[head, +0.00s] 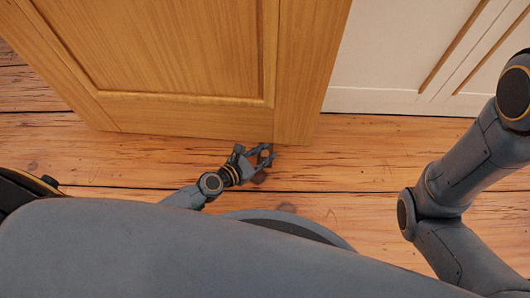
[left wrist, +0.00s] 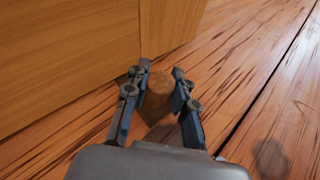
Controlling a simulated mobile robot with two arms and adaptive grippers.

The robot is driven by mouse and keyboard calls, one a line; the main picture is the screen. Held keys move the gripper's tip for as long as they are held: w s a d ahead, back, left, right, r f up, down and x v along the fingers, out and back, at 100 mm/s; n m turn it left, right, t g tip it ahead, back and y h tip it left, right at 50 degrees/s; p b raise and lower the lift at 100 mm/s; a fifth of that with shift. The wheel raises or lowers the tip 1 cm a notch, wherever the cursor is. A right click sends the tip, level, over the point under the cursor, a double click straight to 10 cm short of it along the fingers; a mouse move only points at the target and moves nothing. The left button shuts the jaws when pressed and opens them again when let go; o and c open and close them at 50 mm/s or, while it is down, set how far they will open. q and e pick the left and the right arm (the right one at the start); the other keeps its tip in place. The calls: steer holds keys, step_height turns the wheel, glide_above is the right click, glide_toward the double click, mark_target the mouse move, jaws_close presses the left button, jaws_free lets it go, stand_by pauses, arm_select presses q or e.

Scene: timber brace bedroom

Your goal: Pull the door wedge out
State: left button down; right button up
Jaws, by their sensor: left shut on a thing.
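The wooden door (head: 180,60) stands at the upper left of the head view, its bottom edge just above the floor. The door wedge (left wrist: 158,98) is a small brown block in the left wrist view, on or just over the floor by the door's bottom corner. My left gripper (head: 266,157) is low beside that corner. In the left wrist view its two fingers (left wrist: 161,72) are on either side of the wedge, shut on it. Whether the wedge touches the door is hard to tell. My right gripper is not in view.
The plank floor (head: 370,150) is clear to the right of the door corner and in front of it. A pale panelled surface (head: 385,50) stands behind, at the upper right. A darker gap between planks (left wrist: 270,85) runs across the floor in the left wrist view.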

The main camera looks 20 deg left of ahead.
arm_select(q)
steer(key=c, duration=1.9)
jaws_free()
jaws_close()
steer(key=shift+s, duration=0.15)
